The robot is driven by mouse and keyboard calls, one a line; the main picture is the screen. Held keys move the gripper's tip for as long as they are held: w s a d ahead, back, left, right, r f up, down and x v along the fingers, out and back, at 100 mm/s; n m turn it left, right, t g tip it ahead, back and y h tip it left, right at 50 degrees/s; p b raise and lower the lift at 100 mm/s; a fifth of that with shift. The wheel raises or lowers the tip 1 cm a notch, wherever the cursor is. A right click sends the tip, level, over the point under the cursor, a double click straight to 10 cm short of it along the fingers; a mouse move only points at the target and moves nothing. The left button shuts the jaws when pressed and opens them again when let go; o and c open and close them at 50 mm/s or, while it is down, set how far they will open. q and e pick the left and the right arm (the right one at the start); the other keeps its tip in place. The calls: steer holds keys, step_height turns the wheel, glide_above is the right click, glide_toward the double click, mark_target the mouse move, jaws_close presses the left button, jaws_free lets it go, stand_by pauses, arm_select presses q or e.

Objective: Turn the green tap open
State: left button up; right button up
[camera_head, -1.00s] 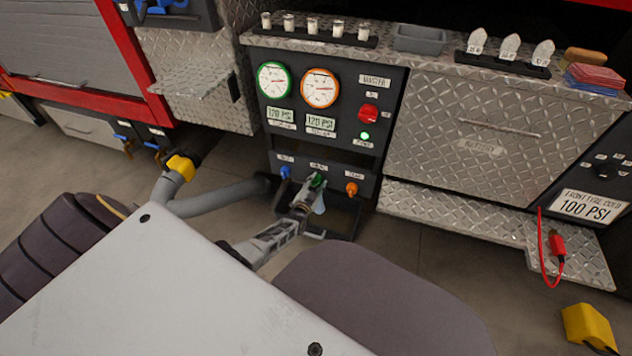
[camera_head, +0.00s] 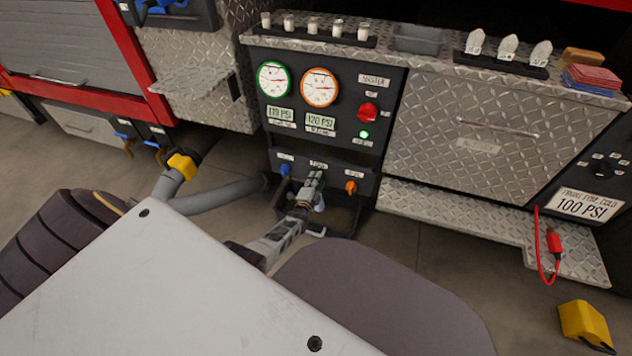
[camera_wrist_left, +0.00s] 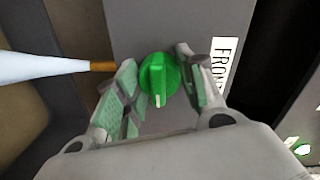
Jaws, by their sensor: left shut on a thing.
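The green tap (camera_wrist_left: 158,82) shows in the left wrist view as a round knob with a raised grip bar and a white mark at its lower end. My left gripper (camera_wrist_left: 155,88) has its green-padded fingers on either side of the knob and is shut on it. In the head view, my left gripper (camera_head: 313,185) reaches the middle of the dark tap panel and hides most of the green tap. A blue tap (camera_head: 285,170) is to its left and an orange tap (camera_head: 351,187) to its right. My right gripper is not in view.
Above the taps are a green-rimmed gauge (camera_head: 273,79), an orange-rimmed gauge (camera_head: 319,87), a red knob (camera_head: 368,112) and a lit green lamp (camera_head: 364,134). A grey hose (camera_head: 215,197) lies left of the panel. A metal ledge (camera_head: 460,212) juts out on the right.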

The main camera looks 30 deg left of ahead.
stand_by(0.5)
arm_select(q)
steer(key=o, duration=1)
steer(key=shift+s, duration=0.1)
steer(key=shift+s, duration=0.1)
steer(key=shift+v, duration=5.85)
steer(key=shift+f, duration=0.1)
